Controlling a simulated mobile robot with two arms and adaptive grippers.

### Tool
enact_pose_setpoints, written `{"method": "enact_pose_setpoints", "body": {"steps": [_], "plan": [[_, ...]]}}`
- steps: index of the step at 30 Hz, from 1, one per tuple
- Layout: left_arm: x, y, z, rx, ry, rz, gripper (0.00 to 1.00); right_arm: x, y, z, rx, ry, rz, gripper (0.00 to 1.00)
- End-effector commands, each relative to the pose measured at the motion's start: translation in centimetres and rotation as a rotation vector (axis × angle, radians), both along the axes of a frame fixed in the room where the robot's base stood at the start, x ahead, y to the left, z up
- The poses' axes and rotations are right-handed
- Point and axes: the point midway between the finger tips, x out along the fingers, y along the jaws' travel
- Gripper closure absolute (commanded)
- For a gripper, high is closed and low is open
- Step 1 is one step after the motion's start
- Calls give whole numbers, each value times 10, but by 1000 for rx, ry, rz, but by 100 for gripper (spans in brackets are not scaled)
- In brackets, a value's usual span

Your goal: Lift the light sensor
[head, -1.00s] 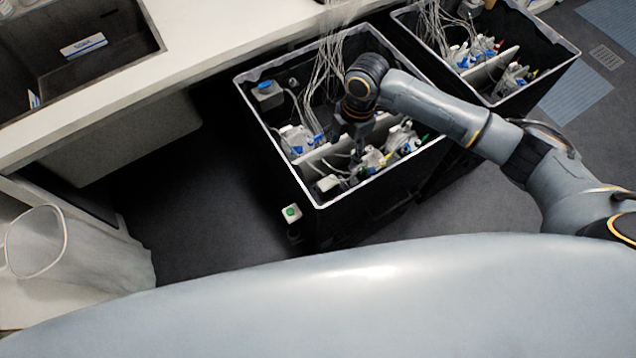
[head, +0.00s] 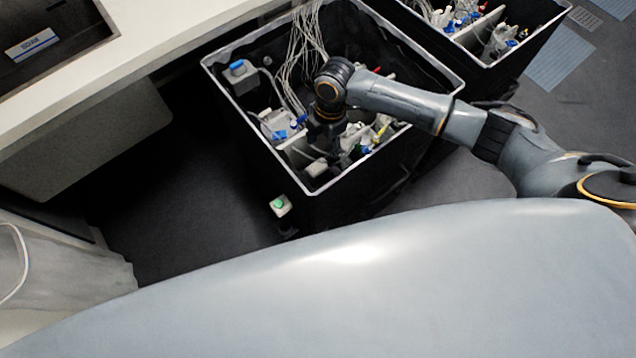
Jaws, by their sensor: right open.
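My right gripper (head: 328,138) reaches down into the nearer black box (head: 345,205), at its middle beside a pale divider. My own wrist partly hides it, and its fingertips are hard to make out. It is open, and I see nothing held in it. A small grey unit with a blue top (head: 240,76) sits at the box's left inner wall. A small pale block (head: 317,168) lies near the front inner corner. I cannot tell which item is the light sensor. My left gripper is not in view.
Thin pale cables (head: 303,45) hang into the box. White fittings with blue parts (head: 277,124) stand inside it. A small white unit with a green button (head: 280,206) is outside its front corner. A second black box (head: 520,65) stands behind right. A white counter (head: 150,48) borders the left.

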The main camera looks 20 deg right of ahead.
Motion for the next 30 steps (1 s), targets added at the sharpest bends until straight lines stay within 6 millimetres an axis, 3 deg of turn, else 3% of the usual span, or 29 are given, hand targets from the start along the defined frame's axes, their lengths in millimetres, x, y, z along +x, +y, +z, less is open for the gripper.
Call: {"method": "enact_pose_setpoints", "body": {"steps": [6, 14, 21, 30], "plan": [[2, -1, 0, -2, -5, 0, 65, -2, 5, -38, 1, 1, 0, 36], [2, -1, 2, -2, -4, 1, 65, -5, 8, -57, 0, 2, 1, 36], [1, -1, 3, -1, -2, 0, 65, -10, 14, -92, 0, 1, 0, 36], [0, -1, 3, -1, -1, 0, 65, -10, 14, -99, 0, -1, 1, 36]]}}
